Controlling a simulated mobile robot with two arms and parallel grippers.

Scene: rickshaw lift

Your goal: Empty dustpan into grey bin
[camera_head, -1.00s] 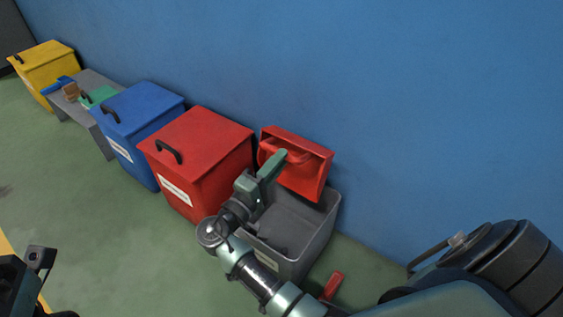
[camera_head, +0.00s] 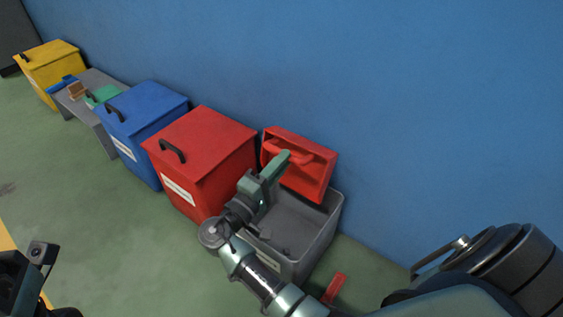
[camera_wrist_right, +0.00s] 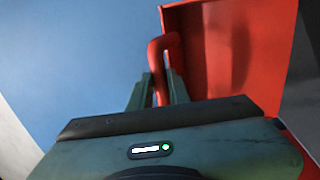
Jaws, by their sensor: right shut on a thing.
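The red dustpan (camera_head: 314,180) is tilted steeply above the back of the open grey bin (camera_head: 318,245), near the blue wall. My right gripper (camera_head: 279,163) is shut on the dustpan's red handle (camera_head: 292,151). In the right wrist view, the two fingers (camera_wrist_right: 160,88) close around the handle (camera_wrist_right: 156,60), with the dustpan's red pan (camera_wrist_right: 225,50) to the right. The pan shows no visible load. A small dark shape (camera_head: 284,252) is low in the bin; I cannot tell what it is. My left gripper (camera_head: 38,262) shows only partly at the lower left edge.
A red lidded bin (camera_head: 205,150) stands directly left of the grey bin. A blue bin (camera_head: 145,105), a low grey bench (camera_head: 88,113) with small items and a yellow bin (camera_head: 50,65) follow along the wall. A red object (camera_head: 334,288) shows beside the grey bin. The left floor is open.

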